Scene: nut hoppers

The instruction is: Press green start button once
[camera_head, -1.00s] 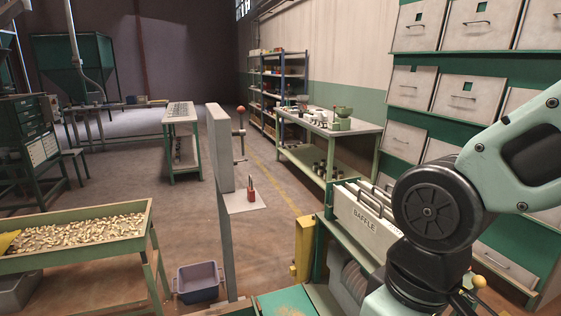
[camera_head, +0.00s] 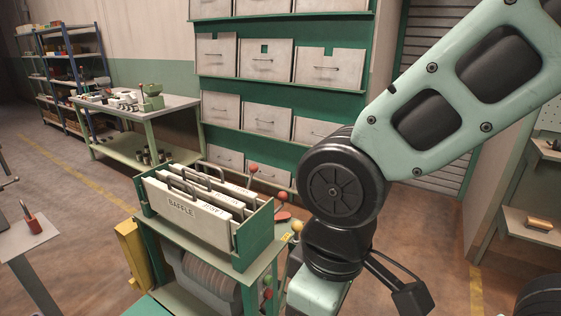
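A small green button (camera_head: 267,281) appears low on the machine stand, with a small red spot (camera_head: 268,293) close by it. Both are tiny in this view, and their labels cannot be read. My arm crosses the right half of the picture and comes down just right of the stand, partly covering that side. My gripper's fingertips cannot be made out; the lower end of the arm runs out of the bottom of the picture. No contact with the button shows.
The stand carries a green-ended rack (camera_head: 253,236) of white baffle plates (camera_head: 180,208). Red-knobbed and yellow-knobbed levers (camera_head: 297,226) rise beside it. A workbench (camera_head: 150,112) stands behind, and hopper panels (camera_head: 267,60) line the wall. Open floor (camera_head: 430,225) lies to the right.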

